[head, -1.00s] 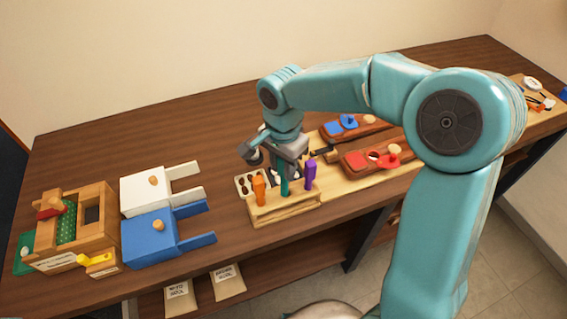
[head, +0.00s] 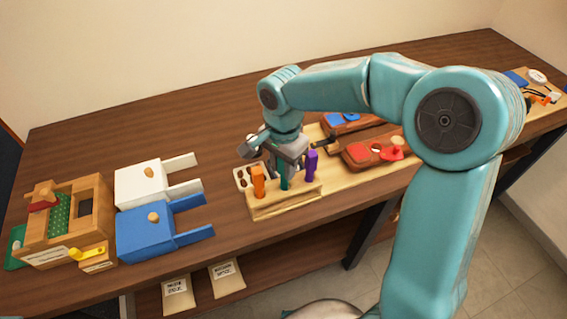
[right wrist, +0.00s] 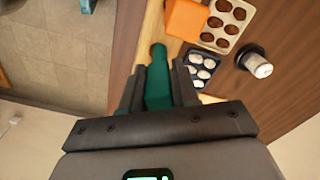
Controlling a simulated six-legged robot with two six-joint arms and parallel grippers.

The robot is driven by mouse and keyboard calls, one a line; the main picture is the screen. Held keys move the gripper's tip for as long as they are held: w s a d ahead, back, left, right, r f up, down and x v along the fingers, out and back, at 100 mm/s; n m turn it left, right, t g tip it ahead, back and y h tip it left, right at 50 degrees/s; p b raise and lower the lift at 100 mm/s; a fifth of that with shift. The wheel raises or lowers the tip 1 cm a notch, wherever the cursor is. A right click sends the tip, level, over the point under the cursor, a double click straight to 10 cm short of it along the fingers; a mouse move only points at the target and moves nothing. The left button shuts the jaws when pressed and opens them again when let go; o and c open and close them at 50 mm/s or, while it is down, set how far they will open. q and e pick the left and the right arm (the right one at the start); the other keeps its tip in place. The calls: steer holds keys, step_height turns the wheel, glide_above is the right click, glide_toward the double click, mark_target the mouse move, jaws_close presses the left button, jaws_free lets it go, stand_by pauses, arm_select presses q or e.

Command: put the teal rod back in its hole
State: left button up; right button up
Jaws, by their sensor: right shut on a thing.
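The teal rod (head: 284,183) stands between the orange rod (head: 258,182) and the purple rod (head: 311,165) at the pale wooden rack (head: 290,207). My right gripper (head: 285,170) is above the rack and shut on the teal rod. In the right wrist view the teal rod (right wrist: 158,85) lies between the two dark fingers of my right gripper (right wrist: 158,92). In the head view the rod's lower end is at the rack's top; I cannot tell whether it is in its hole. My left gripper is not in view.
White (head: 143,186) and blue (head: 150,232) pronged blocks and a wooden box (head: 90,205) stand to the left. A red-topped wooden piece (head: 365,153) lies to the right. A tray of brown discs (right wrist: 228,20) is close to the rack. The back left bench is clear.

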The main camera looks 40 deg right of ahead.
steer(key=shift+f+b, duration=0.4)
steer(key=shift+f, duration=0.2)
steer(key=o, duration=0.9)
steer(key=shift+o, duration=0.2)
step_height(320, 180, up, 16)
steer(key=shift+r+p, duration=0.2)
steer(key=shift+p, duration=0.25)
